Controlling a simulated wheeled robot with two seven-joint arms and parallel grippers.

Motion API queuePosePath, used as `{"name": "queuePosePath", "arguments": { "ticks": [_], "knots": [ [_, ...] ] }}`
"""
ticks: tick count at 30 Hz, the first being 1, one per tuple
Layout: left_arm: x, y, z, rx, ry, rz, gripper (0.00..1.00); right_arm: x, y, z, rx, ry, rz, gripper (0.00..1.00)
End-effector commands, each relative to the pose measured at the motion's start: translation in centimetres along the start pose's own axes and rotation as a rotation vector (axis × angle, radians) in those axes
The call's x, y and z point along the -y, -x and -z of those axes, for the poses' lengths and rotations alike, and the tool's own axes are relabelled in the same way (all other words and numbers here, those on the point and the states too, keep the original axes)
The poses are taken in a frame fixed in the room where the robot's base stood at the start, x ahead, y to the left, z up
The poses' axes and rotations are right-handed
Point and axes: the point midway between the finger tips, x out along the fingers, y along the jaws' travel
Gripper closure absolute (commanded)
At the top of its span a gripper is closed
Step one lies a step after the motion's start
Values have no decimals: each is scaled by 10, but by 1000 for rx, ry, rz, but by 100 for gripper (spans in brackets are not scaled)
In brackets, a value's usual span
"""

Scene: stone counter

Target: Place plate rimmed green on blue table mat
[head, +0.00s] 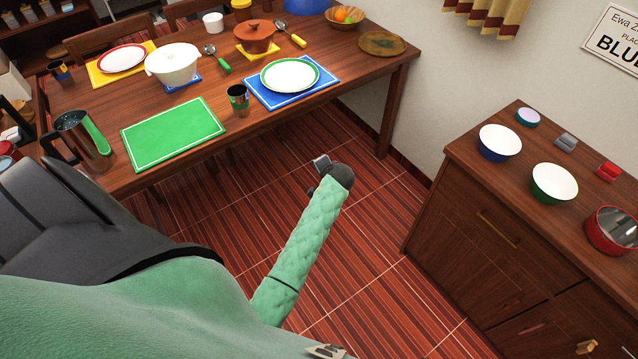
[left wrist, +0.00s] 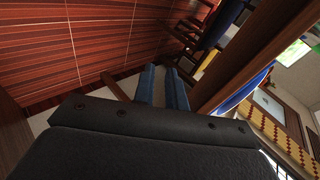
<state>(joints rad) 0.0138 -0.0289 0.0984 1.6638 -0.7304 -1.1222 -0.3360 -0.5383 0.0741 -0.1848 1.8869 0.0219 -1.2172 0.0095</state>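The green-rimmed plate (head: 290,75) is white and lies flat on the blue table mat (head: 262,97) on the wooden dining table, in the head view. The mat shows around the plate. My left gripper (head: 321,162) is in front of the table, over the tiled floor, apart from the plate and mat. My right gripper is not in view.
A dark cup (head: 238,99) stands near the blue mat's left edge. A green mat (head: 173,133) lies at the table's near side. The sideboard (head: 470,205) at right holds bowls and a red pot (head: 612,231). Open floor lies between table and sideboard.

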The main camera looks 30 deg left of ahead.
Motion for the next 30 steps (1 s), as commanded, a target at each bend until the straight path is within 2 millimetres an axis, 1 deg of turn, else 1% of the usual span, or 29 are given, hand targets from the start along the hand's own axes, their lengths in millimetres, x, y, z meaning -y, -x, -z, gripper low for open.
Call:
{"name": "queuePosePath", "arguments": {
  "ticks": [1,2,3,5,6,8,9,11,12,14,15,18,21,24,27,30],
  "knots": [
    [-28,5,-20,-2,8,-51,87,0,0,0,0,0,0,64],
    [-43,9,-28,-5,19,-82,87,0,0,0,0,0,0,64],
    [-63,14,-41,-7,31,-123,87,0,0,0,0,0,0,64],
    [-93,24,-61,-8,49,-189,87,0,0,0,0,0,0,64],
    [-112,31,-74,-7,62,-232,87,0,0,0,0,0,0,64],
    [-142,44,-95,-1,81,-299,87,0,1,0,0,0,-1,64],
    [-161,54,-108,4,93,-346,87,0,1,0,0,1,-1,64],
    [-190,69,-131,16,112,-416,87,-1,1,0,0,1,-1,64],
    [-208,81,-145,24,125,-463,87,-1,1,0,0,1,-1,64],
    [-235,100,-168,43,143,-535,87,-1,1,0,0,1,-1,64],
    [-252,113,-183,56,156,-582,87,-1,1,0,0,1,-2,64],
    [-288,146,-216,94,185,-690,87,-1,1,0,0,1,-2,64],
    [-314,175,-243,128,207,-774,87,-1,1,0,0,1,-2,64],
    [-330,195,-259,153,223,-831,87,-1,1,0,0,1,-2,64],
    [-338,205,-268,167,232,-859,87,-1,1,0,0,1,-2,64],
    [-340,208,-270,171,235,-867,87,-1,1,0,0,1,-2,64]
  ]
}}
